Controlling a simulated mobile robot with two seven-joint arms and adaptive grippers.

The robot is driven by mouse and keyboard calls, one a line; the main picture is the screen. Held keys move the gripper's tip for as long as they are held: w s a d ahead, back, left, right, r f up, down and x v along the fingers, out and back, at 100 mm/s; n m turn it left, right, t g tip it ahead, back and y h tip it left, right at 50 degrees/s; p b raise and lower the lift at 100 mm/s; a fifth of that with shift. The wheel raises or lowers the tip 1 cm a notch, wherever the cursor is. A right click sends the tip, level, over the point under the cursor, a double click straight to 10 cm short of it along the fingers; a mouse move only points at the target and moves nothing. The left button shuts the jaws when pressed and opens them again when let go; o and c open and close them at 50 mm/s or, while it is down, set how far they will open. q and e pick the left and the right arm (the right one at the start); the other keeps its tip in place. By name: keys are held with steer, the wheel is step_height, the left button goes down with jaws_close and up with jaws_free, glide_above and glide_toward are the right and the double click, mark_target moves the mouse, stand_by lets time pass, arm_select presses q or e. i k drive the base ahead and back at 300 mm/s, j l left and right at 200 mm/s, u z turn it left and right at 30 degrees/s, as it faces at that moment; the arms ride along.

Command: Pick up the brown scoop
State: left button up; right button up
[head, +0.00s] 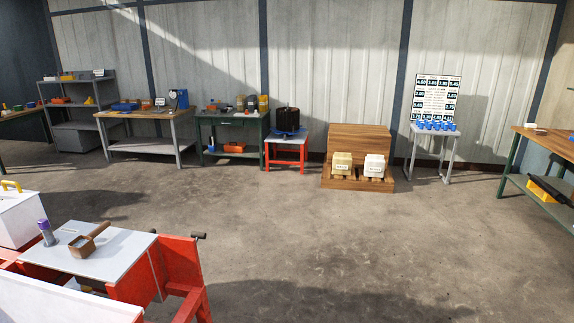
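The brown scoop (83,245) lies on a light grey board on a red stand (182,262) at the lower left of the head view. Its square box end is toward the left and its handle points up and to the right. A purple-topped grey cylinder (47,234) stands upright just left of it. Neither of my grippers shows in this view, and nothing touches the scoop.
A white box with a yellow handle (14,215) sits at the far left edge, beside the stand. Open concrete floor (330,250) fills the middle and right. Workbenches (150,130) and a wooden crate stand (358,150) line the back wall. A green-legged table (545,150) is at the right.

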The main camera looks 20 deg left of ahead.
mark_target(93, 238)
steer(key=i+u, duration=0.35)
steer(key=u, duration=0.15)
steer(key=i+l+u, duration=0.2)
steer(key=i+u, duration=0.15)
steer(key=u, duration=0.15)
steer(key=i+l+u, duration=0.25)
steer(key=u, duration=0.25)
steer(key=i+l+u, duration=0.3)
steer(key=l+u, duration=0.2)
